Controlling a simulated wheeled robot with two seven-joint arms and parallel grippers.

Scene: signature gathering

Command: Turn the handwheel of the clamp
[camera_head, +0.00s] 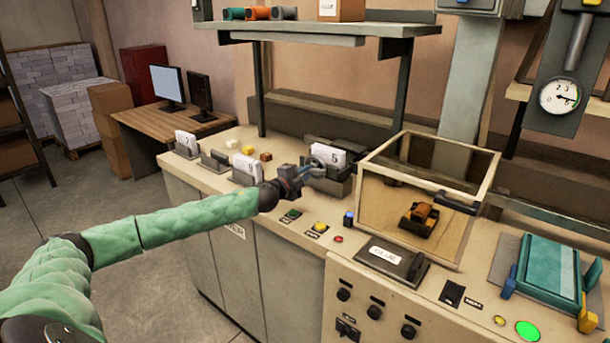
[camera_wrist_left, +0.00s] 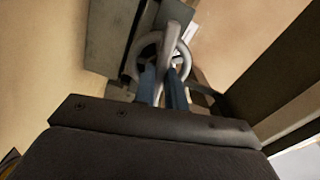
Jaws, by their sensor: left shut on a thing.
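The clamp (camera_head: 333,181) is a dark block on the bench, with white sheets marked 5 (camera_head: 327,155) standing in it. Its grey metal handwheel (camera_head: 317,163) faces my arm. The handwheel also shows large in the left wrist view (camera_wrist_left: 162,42), with a pale bar across it. My left gripper (camera_head: 305,171) reaches in from the left at the end of a green-sleeved arm. In the left wrist view its two blue fingers (camera_wrist_left: 164,85) are shut on the handwheel's lower part. The fingers hide part of the rim. My right gripper is not in view.
A clear-sided box (camera_head: 425,190) with an orange-and-black item inside stands to the right. A shelf (camera_head: 310,27) overhangs behind.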

